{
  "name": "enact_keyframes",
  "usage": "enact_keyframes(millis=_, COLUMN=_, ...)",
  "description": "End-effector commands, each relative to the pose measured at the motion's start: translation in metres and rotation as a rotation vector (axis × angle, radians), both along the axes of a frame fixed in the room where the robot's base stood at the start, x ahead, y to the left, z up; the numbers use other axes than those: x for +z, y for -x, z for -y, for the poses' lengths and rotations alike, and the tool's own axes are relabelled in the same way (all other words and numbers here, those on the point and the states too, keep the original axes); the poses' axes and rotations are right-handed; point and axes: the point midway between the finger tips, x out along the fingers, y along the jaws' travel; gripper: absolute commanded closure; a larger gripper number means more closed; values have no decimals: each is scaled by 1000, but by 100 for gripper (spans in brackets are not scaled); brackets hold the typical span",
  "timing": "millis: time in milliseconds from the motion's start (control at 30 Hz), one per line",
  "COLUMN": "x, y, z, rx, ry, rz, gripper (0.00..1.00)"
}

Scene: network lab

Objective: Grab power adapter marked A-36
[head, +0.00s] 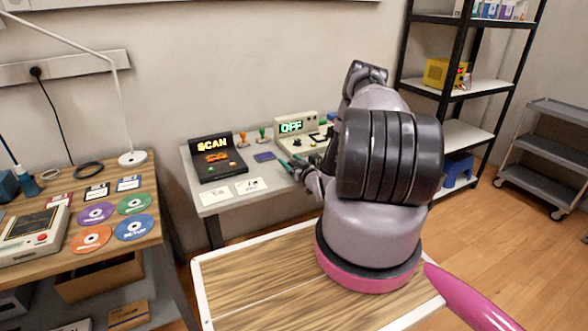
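No power adapter with a readable A-36 mark can be made out in the head view; my arm hides part of the small grey table (232,206) and what lies behind it. My gripper (291,163) is low over this table, in front of the beige device with a lit "OFF" display (296,127). Its teal fingertips point left, to the right of a small dark blue flat item (264,156). The fingers are too small and partly covered to tell whether they are open or hold anything.
A black "SCAN" device (216,165) and two white cards (250,186) lie on the grey table. A wooden bench (150,190) with discs stands at left. A white-edged wooden top (250,280) is in front. A black shelf rack (450,95) and grey cart (550,150) stand right.

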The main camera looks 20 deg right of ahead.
Motion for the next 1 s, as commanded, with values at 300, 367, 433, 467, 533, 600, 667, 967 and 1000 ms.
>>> enact_keyframes(millis=300, x=0, y=0, z=0, rx=0, ry=0, rz=1, gripper=100)
enact_keyframes(millis=367, x=0, y=0, z=0, rx=0, ry=0, rz=1, gripper=100)
enact_keyframes(millis=433, x=2, y=0, z=0, rx=0, ry=0, rz=1, gripper=100)
enact_keyframes(millis=467, x=4, y=0, z=0, rx=0, ry=0, rz=1, gripper=100)
enact_keyframes(millis=533, x=11, y=0, z=1, rx=0, ry=0, rz=2, gripper=100)
enact_keyframes(millis=600, x=22, y=0, z=1, rx=0, ry=0, rz=2, gripper=100)
enact_keyframes(millis=667, x=35, y=0, z=1, rx=0, ry=1, rz=4, gripper=100)
enact_keyframes(millis=967, x=89, y=0, z=0, rx=0, ry=1, rz=1, gripper=100)
enact_keyframes(millis=1000, x=93, y=0, z=0, rx=0, ry=0, rz=1, gripper=100)
